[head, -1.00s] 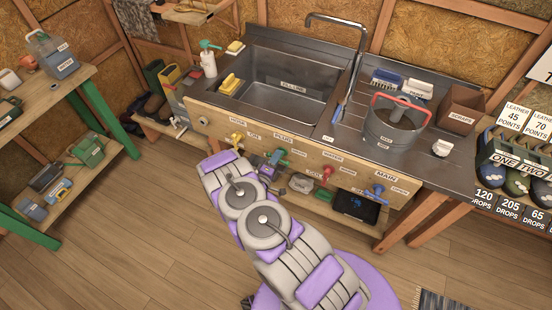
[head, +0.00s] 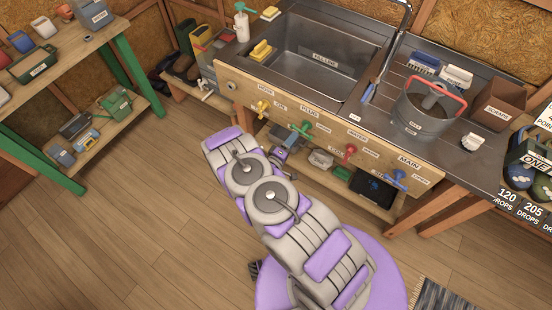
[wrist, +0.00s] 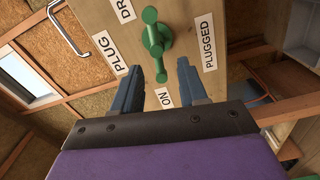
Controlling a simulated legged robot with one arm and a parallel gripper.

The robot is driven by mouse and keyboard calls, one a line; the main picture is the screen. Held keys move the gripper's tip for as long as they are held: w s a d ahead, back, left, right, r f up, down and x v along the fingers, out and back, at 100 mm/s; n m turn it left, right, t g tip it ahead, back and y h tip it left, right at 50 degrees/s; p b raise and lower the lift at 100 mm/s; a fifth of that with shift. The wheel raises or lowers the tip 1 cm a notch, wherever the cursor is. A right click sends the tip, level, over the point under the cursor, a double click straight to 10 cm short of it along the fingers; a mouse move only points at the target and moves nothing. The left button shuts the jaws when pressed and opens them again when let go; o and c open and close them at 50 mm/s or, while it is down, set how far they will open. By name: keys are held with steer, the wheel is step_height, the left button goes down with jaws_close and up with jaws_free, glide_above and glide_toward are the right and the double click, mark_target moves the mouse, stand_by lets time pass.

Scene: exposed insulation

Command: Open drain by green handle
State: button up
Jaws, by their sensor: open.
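The green handle (head: 300,130) is on the sink's wooden front panel, between a yellow handle (head: 263,107) and a red one (head: 348,152). In the wrist view the green handle (wrist: 152,38) is a round-ended lever, with labels reading PLUG, PLUGGED and ON around it. My gripper (wrist: 158,72) is open, its two blue-grey fingers apart on either side of the lever's near end. I cannot tell whether they touch it. In the head view my gripper (head: 284,153) is just below the green handle, partly hidden by my arm. The metal sink basin (head: 318,75) is above the panel.
A blue handle (head: 396,179) labelled MAIN is at the panel's right. A low shelf under the panel holds a dark tablet-like item (head: 372,187). A grey bucket (head: 428,112) stands on the counter. A green-legged workbench (head: 125,65) is at left. The wooden floor at left is clear.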

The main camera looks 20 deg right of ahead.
steer(key=v, duration=1.1)
steer(key=shift+a+p, duration=0.35)
steer(key=shift+p, duration=0.1)
steer(key=shift+s, duration=0.15)
